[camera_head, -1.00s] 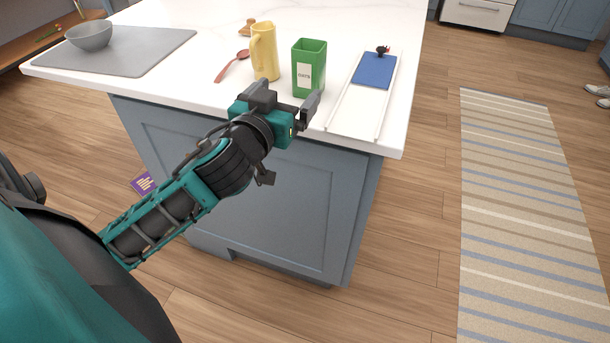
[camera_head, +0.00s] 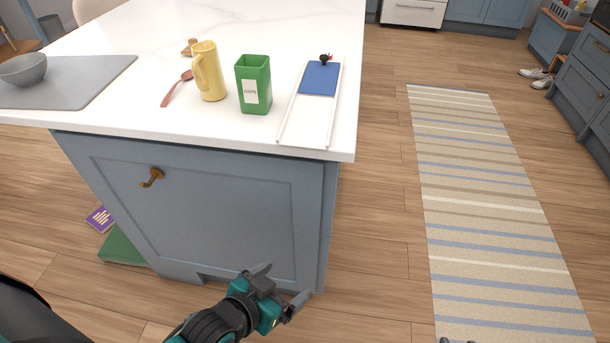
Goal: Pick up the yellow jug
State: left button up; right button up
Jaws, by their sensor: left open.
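The yellow jug (camera_head: 210,72) stands upright on the white counter (camera_head: 225,30), with its handle towards the left front. It is fully visible, between a red spoon (camera_head: 176,88) on its left and a green canister (camera_head: 253,85) on its right. My left gripper (camera_head: 282,285) is open and empty. It is low in front of the blue island cabinet, well below the counter top and apart from the jug. My right gripper does not show clearly; only small dark bits appear at the bottom edge.
A white rack with a blue panel (camera_head: 319,79) lies right of the canister. A grey bowl (camera_head: 22,70) sits on a grey mat (camera_head: 80,90) at left. The cabinet has a brass hook (camera_head: 151,178). A striped rug (camera_head: 485,200) lies on the floor at right.

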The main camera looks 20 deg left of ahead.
aim_at(207, 71)
jog(key=u, duration=1.3)
